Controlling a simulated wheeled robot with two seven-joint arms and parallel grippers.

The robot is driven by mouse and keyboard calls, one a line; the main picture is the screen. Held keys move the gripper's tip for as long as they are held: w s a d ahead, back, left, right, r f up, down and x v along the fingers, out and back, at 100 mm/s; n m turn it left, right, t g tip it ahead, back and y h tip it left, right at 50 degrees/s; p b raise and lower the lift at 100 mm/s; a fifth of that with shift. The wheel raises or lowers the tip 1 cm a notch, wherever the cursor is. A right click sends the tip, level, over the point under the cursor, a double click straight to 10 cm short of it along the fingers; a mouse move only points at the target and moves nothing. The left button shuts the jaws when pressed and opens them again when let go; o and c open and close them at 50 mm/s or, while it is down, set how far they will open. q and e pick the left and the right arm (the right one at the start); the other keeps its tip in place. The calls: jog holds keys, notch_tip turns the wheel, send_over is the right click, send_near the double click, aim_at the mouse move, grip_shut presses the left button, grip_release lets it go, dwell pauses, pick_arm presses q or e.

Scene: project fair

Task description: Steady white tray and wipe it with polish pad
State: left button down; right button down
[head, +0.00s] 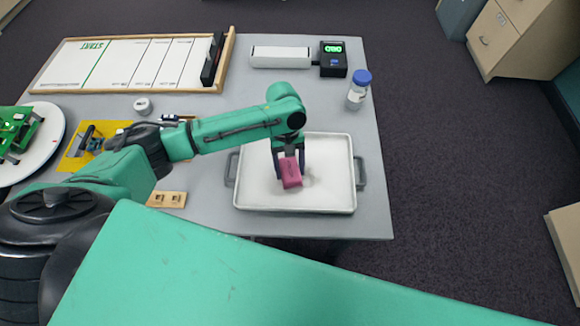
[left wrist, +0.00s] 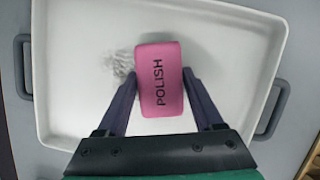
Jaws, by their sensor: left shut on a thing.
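The white tray (head: 335,178) lies on the grey table near its front right, with a grey handle at each side. My left gripper (head: 290,168) is over the middle of the tray, shut on the pink polish pad (head: 291,173). The pad, marked POLISH, also shows between the fingers in the left wrist view (left wrist: 161,80). A grey smudge (left wrist: 123,63) is on the tray floor just left of the pad there. I cannot tell whether the pad touches the tray. My right gripper is not in view, though a large green link of mine crosses the bottom of the head view.
A blue-capped jar (head: 358,90) and a black box with a green display (head: 333,60) stand behind the tray. A wooden-framed START board (head: 130,65) lies at the back left. A round white plate with a green circuit board (head: 18,135) is at far left.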

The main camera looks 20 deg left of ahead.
pick_arm(q)
jog(key=shift+f+b, duration=0.3)
jog(key=shift+f, duration=0.6)
